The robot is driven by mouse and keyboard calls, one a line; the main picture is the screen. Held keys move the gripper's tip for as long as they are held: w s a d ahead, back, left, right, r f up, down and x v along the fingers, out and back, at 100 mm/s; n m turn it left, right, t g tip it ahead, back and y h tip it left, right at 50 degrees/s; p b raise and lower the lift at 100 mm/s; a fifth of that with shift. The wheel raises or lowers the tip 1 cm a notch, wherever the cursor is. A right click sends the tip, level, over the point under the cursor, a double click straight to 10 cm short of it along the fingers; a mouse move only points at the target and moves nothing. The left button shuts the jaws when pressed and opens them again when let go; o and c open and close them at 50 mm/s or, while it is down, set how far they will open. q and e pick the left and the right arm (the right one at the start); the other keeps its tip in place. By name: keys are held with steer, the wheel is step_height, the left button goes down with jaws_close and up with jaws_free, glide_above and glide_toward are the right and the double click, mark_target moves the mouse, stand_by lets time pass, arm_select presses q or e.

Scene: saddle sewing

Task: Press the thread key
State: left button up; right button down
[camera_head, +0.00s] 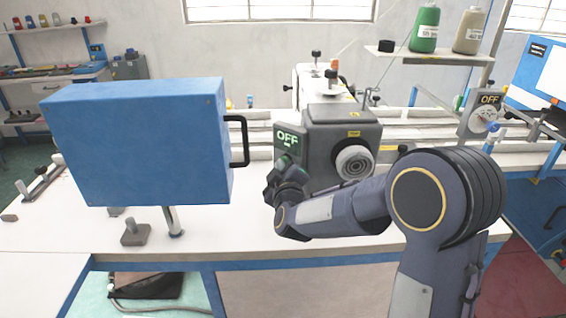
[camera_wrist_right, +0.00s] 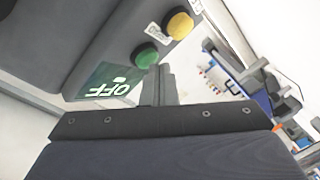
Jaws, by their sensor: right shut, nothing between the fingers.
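The grey sewing-machine head (camera_head: 342,125) stands on the white table, with a dial on its front and a dark panel (camera_head: 288,138) reading "OFF" on its left. In the right wrist view this panel (camera_wrist_right: 108,84) lies beside a round green key (camera_wrist_right: 146,56) and a round yellow key (camera_wrist_right: 179,26). Small labels sit by both keys; I cannot read which is the thread key. My right gripper (camera_head: 284,168) is shut and empty at the panel side. In the wrist view its fingertips (camera_wrist_right: 160,70) are close to the green key; contact cannot be told. My left gripper is out of view.
A big blue box (camera_head: 140,145) with a black handle (camera_head: 237,140) stands left of the machine head. A shelf (camera_head: 428,54) holds green and beige thread cones behind. Another "OFF" display (camera_head: 490,99) is at the right.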

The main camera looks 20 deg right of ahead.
steer(key=shift+w+d, duration=0.1)
steer(key=shift+d, duration=0.05)
stand_by(0.4)
steer(key=shift+s+a, duration=0.55)
steer(key=shift+a, duration=0.2)
steer(key=shift+a+p, duration=0.1)
steer(key=shift+p, duration=0.2)
steer(key=s+a, duration=0.1)
steer(key=a, duration=0.1)
steer(key=s+a+p, duration=0.1)
steer(key=a, duration=0.1)
steer(key=shift+s, duration=0.4)
